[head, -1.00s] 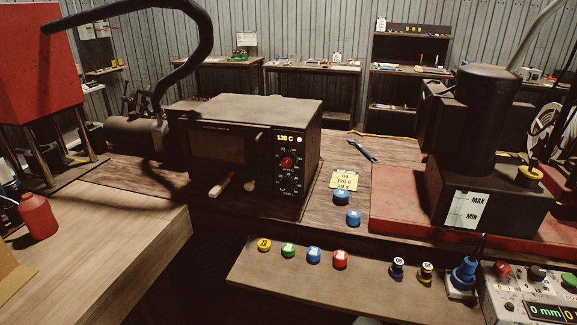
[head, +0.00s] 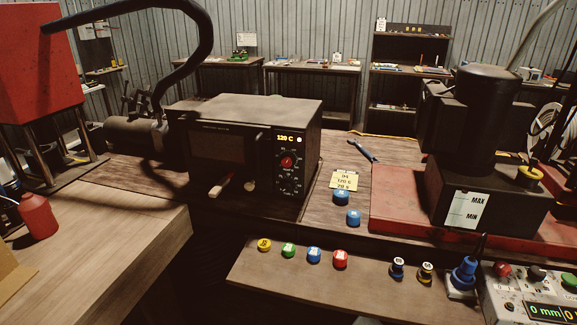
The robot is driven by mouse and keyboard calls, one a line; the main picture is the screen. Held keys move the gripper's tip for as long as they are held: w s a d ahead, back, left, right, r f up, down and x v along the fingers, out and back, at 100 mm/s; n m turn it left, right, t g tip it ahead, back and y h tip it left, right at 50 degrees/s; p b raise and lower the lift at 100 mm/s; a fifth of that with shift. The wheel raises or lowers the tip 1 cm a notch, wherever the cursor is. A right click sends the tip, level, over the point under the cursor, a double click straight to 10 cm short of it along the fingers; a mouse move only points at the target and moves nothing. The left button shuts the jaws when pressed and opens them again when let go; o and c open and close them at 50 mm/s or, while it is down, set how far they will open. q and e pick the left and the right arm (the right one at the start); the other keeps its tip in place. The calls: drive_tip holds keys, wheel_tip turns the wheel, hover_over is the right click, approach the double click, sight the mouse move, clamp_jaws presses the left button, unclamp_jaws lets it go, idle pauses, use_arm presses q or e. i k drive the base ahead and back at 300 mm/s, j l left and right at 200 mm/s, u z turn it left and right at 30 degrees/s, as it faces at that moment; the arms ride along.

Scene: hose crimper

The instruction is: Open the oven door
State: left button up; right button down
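The oven (head: 245,140) is a dark box on the wooden bench, left of centre in the head view. Its door (head: 218,148) with a dark window is on the left of the front face and looks shut. A vertical handle (head: 262,158) stands at the door's right side. The control panel (head: 289,165) shows 120 C above a red knob (head: 287,162). Neither of my grippers can be made out in the head view.
A lower shelf (head: 300,285) holds coloured caps.

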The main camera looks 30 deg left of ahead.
sight(244, 148)
drive_tip(key=u, duration=1.3)
